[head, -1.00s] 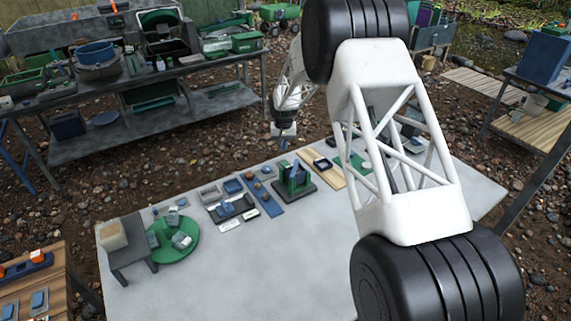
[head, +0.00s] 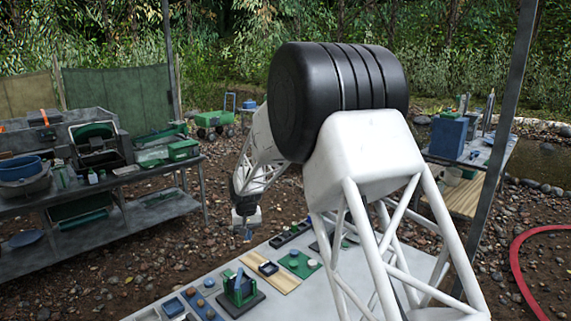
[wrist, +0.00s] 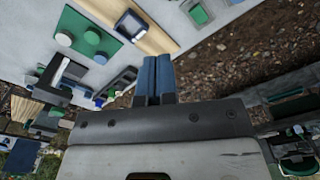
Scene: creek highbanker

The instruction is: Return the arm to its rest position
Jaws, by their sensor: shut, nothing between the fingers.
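My gripper (head: 248,236) hangs over the far edge of the grey table (head: 290,303) in the head view, small and partly in shadow. In the wrist view my gripper (wrist: 154,62) shows its two blue fingers side by side, shut, with nothing between them. The fingers are above the table edge, with gravel ground on one side and tabletop items on the other. My white and black arm links cover much of the right half of the head view and hide part of the table.
On the table are a green fixture on a dark base (head: 238,290), a wooden board (head: 268,275) and a green plate with round knobs (head: 299,264). A loaded workbench (head: 105,190) stands at left, another table (head: 490,150) at right. Pebbly ground (head: 130,275) between is open.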

